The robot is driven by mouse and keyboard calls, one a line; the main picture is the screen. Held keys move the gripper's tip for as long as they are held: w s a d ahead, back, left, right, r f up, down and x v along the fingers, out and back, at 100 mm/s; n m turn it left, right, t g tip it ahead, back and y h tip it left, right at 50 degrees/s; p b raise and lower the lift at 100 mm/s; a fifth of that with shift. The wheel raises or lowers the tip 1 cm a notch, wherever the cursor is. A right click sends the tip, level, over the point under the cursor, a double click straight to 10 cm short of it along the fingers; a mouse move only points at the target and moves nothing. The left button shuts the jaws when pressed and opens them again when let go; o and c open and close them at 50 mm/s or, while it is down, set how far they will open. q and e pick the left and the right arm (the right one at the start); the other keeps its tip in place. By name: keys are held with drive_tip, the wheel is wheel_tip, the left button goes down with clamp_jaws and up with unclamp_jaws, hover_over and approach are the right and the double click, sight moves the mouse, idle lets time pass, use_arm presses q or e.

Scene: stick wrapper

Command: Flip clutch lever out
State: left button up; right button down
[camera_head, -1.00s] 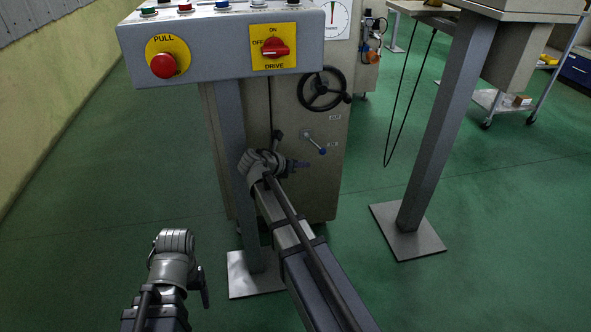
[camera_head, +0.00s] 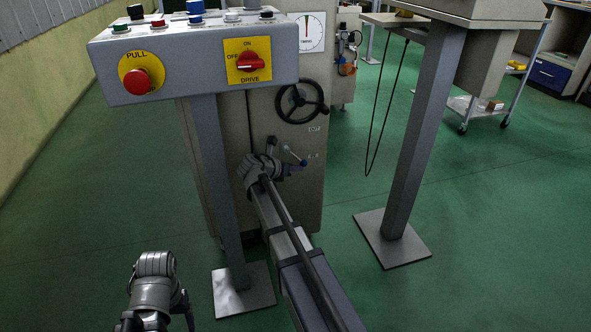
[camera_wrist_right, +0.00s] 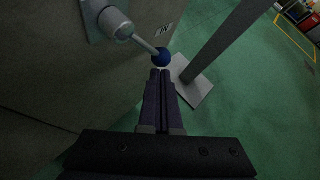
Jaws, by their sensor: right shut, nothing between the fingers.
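In the head view my right gripper (camera_head: 291,169) is just below the lever. My left gripper (camera_head: 186,308) is low at the left, its fingers unclear.
A grey control panel (camera_head: 200,62) with a red PULL button and DRIVE switch stands on a post (camera_head: 213,185) left of my right arm. A black handwheel (camera_head: 302,101) is above the lever. Another post (camera_head: 420,140) stands right, with open green floor around.

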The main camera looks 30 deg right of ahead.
drive_tip(key=shift+d+h+b, duration=0.1)
drive_tip(key=shift+h+b, duration=0.3)
drive_tip(key=shift+b, duration=0.1)
drive_tip(key=shift+d+b, duration=0.1)
drive_tip(key=shift+b, duration=0.2)
drive_tip(key=shift+s+d+n+h+b, duration=0.1)
drive_tip(key=shift+d+n+h+b, duration=0.3)
drive_tip(key=shift+h+b, duration=0.65)
drive_tip(key=shift+n+h, duration=0.4)
drive_tip(key=shift+h, duration=0.25)
drive_tip(key=shift+s+d+r+p, duration=0.15)
drive_tip(key=shift+d+r, duration=0.15)
drive_tip(key=shift+r, duration=0.35)
drive_tip(key=shift+d+r+p, duration=0.15)
drive_tip(key=shift+d+r, duration=0.15)
drive_tip(key=shift+r, duration=0.4)
drive_tip(key=shift+s+d+r+p, duration=0.15)
drive_tip(key=shift+d+r, duration=0.15)
drive_tip(key=shift+r, duration=0.35)
